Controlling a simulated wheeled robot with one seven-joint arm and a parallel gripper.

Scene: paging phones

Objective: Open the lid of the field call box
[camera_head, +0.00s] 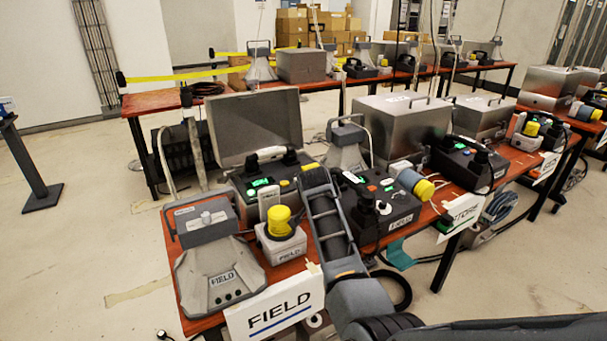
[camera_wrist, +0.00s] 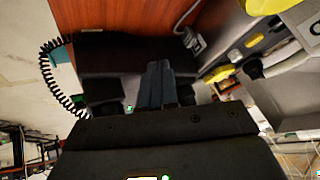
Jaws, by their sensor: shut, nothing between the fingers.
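The field call box (camera_head: 262,184) is a dark case with a handset and green lights, on the near red table in the head view. A large grey lid (camera_head: 255,128) stands raised behind it, tilted back, with its broad face showing. My gripper (camera_wrist: 157,68) shows in the wrist view with its two fingers together and nothing between them. It is over a dark box-like body (camera_wrist: 115,55) with a coiled cord at its left; I cannot tell whether they touch. In the head view my arm crosses in front of the table, just right of the call box, and hides part of it.
A FIELD sign (camera_head: 274,308) hangs at the table's front. Closed silver cases (camera_head: 402,124) stand to the right. The floor at left is mostly clear.

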